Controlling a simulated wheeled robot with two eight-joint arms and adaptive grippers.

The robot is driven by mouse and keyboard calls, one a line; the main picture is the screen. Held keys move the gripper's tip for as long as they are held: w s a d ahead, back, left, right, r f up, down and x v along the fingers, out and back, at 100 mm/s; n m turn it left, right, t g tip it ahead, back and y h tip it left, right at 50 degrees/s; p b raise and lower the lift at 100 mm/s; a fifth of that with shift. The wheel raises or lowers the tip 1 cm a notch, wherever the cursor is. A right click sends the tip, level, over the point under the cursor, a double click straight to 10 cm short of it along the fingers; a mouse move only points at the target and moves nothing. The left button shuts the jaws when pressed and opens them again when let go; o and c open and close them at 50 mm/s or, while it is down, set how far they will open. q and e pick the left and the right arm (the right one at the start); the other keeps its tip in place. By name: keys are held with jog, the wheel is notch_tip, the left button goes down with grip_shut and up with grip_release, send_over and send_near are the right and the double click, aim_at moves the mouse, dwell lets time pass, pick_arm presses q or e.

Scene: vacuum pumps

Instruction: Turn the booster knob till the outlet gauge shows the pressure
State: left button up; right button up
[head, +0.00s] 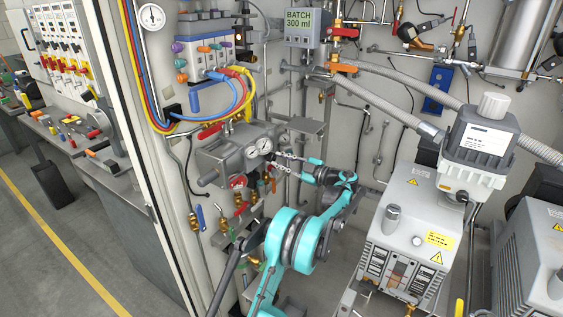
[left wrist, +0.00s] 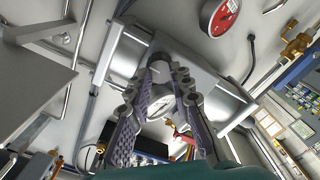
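The grey booster block (head: 222,158) is fixed to the wall panel, with a white-faced gauge (head: 258,147) on its front. I cannot read its needle. My left gripper (head: 277,161) reaches in from the right, its two fingers parted just beside the block. In the left wrist view the padded fingers (left wrist: 163,78) stand on both sides of a dark round knob (left wrist: 157,65) on a grey block. A white gauge face (left wrist: 161,105) shows between the fingers, partly covered. Whether the fingers touch the knob cannot be told. My right gripper is not seen.
A red-rimmed gauge (head: 238,181) and brass valves sit below the block. Coloured hoses (head: 240,82) hang above it. A small grey shelf (head: 304,126) juts out to the right. A pump (head: 412,233) stands at the lower right.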

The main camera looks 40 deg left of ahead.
pick_arm(q)
jog(key=shift+d, duration=0.15)
jog(key=shift+w+d, duration=0.1)
jog(key=shift+d, duration=0.75)
jog(key=shift+d, duration=0.1)
jog(key=d, duration=0.5)
jog(key=shift+w+d, duration=0.25)
jog(key=shift+w, duration=0.05)
